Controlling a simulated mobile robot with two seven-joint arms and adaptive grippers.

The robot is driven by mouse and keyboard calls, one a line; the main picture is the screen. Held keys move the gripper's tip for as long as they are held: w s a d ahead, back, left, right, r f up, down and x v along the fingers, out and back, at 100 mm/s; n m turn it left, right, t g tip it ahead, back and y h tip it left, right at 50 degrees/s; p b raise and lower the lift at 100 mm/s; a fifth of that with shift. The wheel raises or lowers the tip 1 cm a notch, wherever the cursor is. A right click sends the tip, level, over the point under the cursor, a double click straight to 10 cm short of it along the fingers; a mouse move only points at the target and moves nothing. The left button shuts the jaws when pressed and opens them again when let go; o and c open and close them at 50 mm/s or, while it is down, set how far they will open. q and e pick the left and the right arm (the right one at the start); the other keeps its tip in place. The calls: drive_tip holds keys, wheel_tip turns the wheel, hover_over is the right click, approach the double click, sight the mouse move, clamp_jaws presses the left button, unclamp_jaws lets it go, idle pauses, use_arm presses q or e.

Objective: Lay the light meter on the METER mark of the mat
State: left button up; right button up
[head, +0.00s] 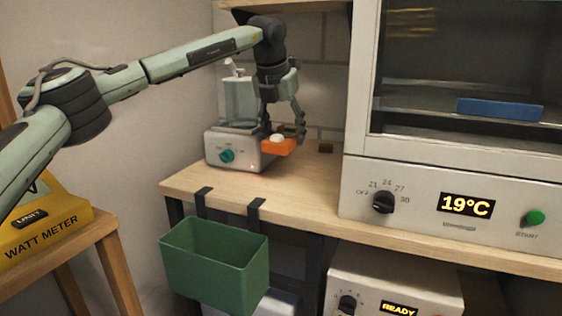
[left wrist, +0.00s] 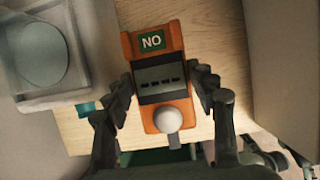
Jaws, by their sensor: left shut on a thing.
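The light meter (head: 281,149) is orange with a white dome. It also shows in the left wrist view (left wrist: 180,110), with a dark display of dashes and a green "NO" label at one end. My left gripper (head: 285,129) is shut on it, with fingers on both long sides. The meter is over the wooden bench top, in front of the right side of a white device; whether it touches the bench I cannot tell. No mat or METER mark shows in either view. My right gripper is not in view.
The white device (head: 218,149) with a teal knob and clear tank stands close left of the meter. A big cabinet (head: 357,180) reading 19°C blocks the right. A green bin (head: 212,262) hangs at the front edge. Some bench is bare.

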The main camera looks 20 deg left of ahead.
use_arm(q)
wheel_tip(320, 180, down, 8)
idle(0.4)
drive_tip(key=shift+f, duration=0.15)
drive_tip(key=o, duration=1.3)
drive_tip(key=shift+o, duration=0.2)
